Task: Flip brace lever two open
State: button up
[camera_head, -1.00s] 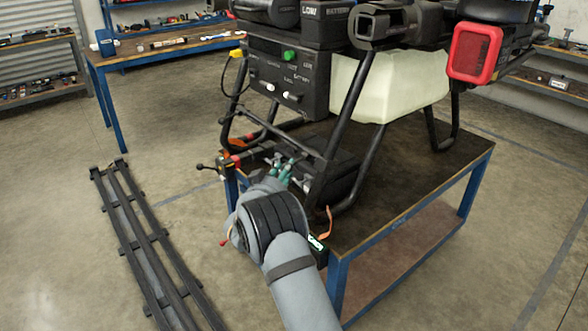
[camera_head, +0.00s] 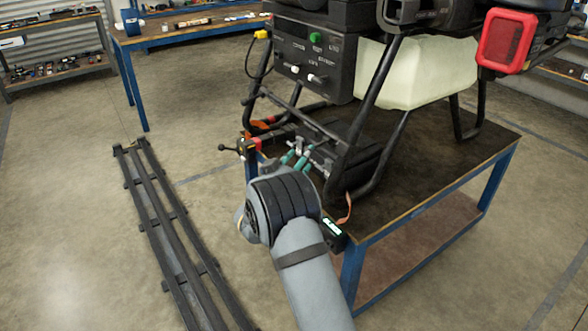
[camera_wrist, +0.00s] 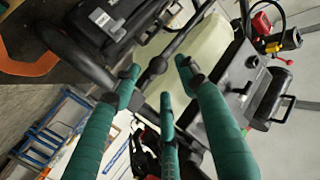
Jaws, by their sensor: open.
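The spray drone (camera_head: 368,95) stands on the blue-legged table, with dark tube legs and a pale tank (camera_head: 415,72). My gripper (camera_head: 296,157) has teal fingers and reaches to small metal fittings (camera_head: 298,145) at the drone's lower front frame. In the wrist view my gripper (camera_wrist: 159,75) has its fingers spread, and a dark bar with a round joint (camera_wrist: 158,65) shows between and beyond the tips. Contact cannot be told. A black-ended lever (camera_head: 228,149) sticks out left of the gripper. Which fitting is brace lever two cannot be told.
The table (camera_head: 440,180) has a bare dark top right of the drone. An orange strap (camera_head: 346,207) and a lit display (camera_head: 332,227) sit at its near edge. A long dark rack (camera_head: 170,225) lies on the floor at left.

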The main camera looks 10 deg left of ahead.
jog(key=s+a, duration=0.1)
jog(key=s, duration=0.6)
jog(key=shift+s+r, duration=0.4)
jog(key=shift+r, duration=0.05)
jog(key=shift+w, duration=0.1)
